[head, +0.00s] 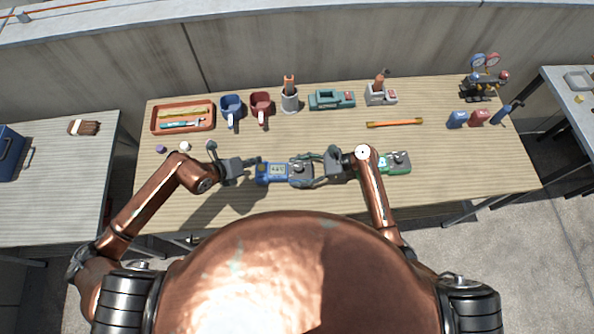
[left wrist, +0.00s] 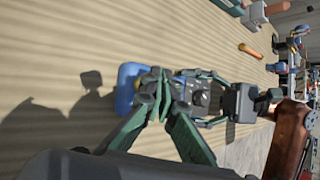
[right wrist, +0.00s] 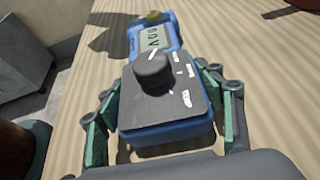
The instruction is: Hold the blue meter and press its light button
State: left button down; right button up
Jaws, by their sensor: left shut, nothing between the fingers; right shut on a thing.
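The blue meter (head: 271,172) lies on the striped table in front of me, with a lit screen and a dark dial face. In the right wrist view the meter (right wrist: 165,110) shows its dark knob, its screen and a yellowish round button (right wrist: 154,17) at its far end. My right gripper (head: 306,170) is shut on the dial end of the meter, one finger on each side; its fingers (right wrist: 168,135) also show in the right wrist view. My left gripper (head: 250,165) is shut and empty at the button end, which its fingers partly hide in the left wrist view (left wrist: 158,90); contact is unclear.
A green meter (head: 397,162) lies to the right, close to my right arm. The table's front strip is mostly clear.

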aim_at(257, 169)
pick_arm(q)
jog(key=shift+f, duration=1.3)
jog(key=shift+f, duration=0.15)
dwell(0.4)
jog(key=shift+f, duration=0.35)
jog(key=shift+r, duration=0.55)
jog(key=shift+r, duration=2.95)
